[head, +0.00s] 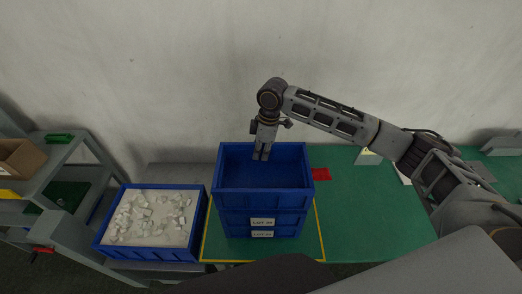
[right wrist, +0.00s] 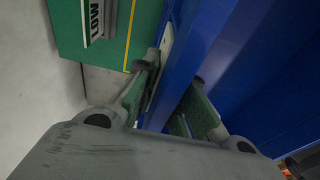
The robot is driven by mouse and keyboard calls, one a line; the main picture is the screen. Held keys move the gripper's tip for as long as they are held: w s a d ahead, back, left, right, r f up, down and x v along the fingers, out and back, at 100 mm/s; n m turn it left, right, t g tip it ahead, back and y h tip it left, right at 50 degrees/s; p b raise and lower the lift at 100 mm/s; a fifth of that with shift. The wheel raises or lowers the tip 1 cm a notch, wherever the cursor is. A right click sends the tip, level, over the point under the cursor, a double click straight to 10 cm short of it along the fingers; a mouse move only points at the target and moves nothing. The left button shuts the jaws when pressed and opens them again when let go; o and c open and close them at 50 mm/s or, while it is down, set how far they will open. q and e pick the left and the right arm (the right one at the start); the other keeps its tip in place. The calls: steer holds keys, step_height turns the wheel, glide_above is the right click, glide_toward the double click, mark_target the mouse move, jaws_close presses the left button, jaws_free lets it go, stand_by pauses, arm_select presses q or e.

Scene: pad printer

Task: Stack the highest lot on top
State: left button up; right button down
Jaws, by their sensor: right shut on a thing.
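The lower crate (head: 289,233) shows a second white label (head: 262,234); both read as "LOT", with digits too small to tell. My right gripper (head: 261,157) points down at the upper crate's far wall. In the right wrist view my right gripper (right wrist: 176,92) is shut with its fingers on both sides of a blue crate wall (right wrist: 189,65). My left gripper is out of view.
A blue tray (head: 145,251) of white pieces stands left of the stack. The green bench (head: 375,215) is clear at right. A wall is close behind.

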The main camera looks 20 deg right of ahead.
steer(key=shift+f, duration=1.25)
stand_by(1.4)
steer(key=c, duration=1.4)
jaws_free()
steer(key=shift+r, duration=0.15)
steer(key=shift+s+d+r, duration=0.1)
steer(key=shift+d+r, duration=0.1)
steer(key=shift+r, duration=0.9)
steer(key=shift+w+d+r, duration=0.1)
steer(key=shift+d+r, duration=0.05)
steer(key=shift+r, duration=1)
steer(key=shift+s+d+r, duration=0.1)
steer(key=shift+d+r, duration=0.1)
steer(key=shift+r, duration=0.9)
steer(key=shift+r, duration=0.2)
steer(key=shift+r, duration=0.15)
steer(key=shift+r, duration=1.85)
steer(key=shift+s+f, duration=0.1)
